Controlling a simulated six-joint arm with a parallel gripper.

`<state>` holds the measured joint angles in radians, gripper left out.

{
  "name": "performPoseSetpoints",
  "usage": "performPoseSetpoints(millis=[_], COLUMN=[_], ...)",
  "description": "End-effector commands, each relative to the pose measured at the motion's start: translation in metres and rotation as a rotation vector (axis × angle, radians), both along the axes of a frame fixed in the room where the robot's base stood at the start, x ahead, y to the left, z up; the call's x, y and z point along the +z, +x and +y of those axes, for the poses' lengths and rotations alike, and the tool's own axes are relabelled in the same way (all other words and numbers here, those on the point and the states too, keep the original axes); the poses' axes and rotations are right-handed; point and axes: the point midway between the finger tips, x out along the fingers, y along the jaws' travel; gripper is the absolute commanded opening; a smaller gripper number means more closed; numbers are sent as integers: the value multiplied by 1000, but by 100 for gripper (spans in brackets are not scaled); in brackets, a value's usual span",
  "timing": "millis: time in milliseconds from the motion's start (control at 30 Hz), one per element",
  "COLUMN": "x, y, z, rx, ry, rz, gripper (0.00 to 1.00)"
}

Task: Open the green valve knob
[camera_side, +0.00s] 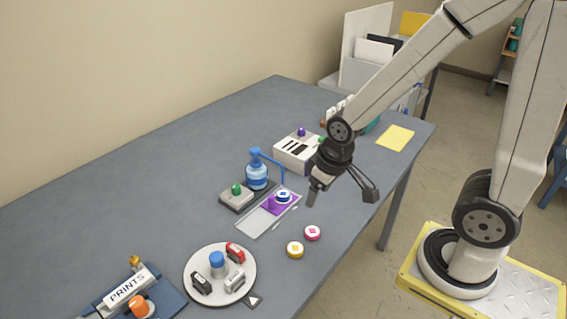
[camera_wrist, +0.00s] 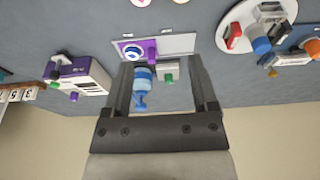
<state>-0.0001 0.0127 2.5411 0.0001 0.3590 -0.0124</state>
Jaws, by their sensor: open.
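A green knob (camera_side: 236,189) sits on a small grey base (camera_side: 232,203) beside a blue bottle (camera_side: 257,177). In the wrist view the green knob (camera_wrist: 169,78) shows between my fingers in the picture, just right of the blue bottle (camera_wrist: 142,88). My gripper (camera_side: 342,198) is open and empty, raised above the table to the right of the bottle and knob. In the wrist view my gripper (camera_wrist: 160,72) has its two fingers wide apart, touching nothing. A second green piece (camera_side: 322,140) shows on the white box, partly behind my wrist.
A white and purple tray (camera_side: 255,221) with a blue-white disc lies in front of the base. Pink (camera_side: 312,233) and yellow (camera_side: 295,249) discs lie nearby. The white box (camera_side: 292,152) stands behind. A round turntable (camera_side: 219,298) and PRINTS rack (camera_side: 130,288) are at front left.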

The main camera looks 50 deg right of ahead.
Motion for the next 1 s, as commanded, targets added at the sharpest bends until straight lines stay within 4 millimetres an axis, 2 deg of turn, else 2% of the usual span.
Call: performPoseSetpoints(millis=[167,267,667,1000], x=[1,2,-5,-25], y=[22,43,139,210], z=[0,0,0,0], rx=[47,94,334,545], ry=[-10,-20,-60,-81], rz=[16,30,101,161], gripper=[75,75,75,75])
